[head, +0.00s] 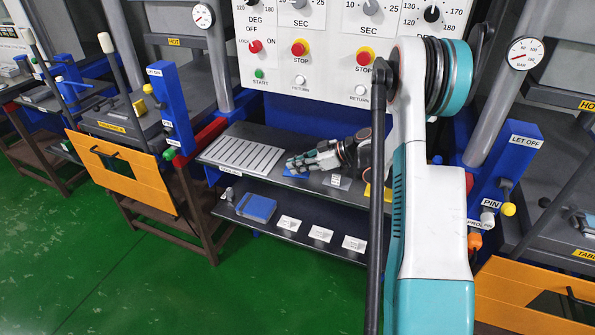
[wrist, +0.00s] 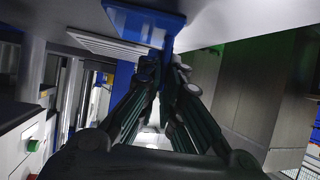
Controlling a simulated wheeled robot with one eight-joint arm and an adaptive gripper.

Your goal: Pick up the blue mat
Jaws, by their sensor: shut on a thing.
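The blue mat (head: 297,177) lies at the front of the upper shelf (head: 262,184), right of a slotted grey plate, and is mostly hidden by my gripper in the head view. My gripper (head: 291,165) reaches it from the right. In the wrist view the mat (wrist: 143,22) is a flat blue slab at the top. My gripper's fingertips (wrist: 165,66) meet there around a narrow blue part that stands out from the slab. The gripper is shut on that part. I cannot tell whether the mat is lifted off the shelf.
The slotted grey plate (head: 240,155) is beside the mat. A blue block (head: 256,207) and white labels (head: 320,233) are on the lower shelf. A control panel (head: 320,75) is above. Blue LET OFF posts (head: 172,110) stand at both sides. Green floor is open at the front left.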

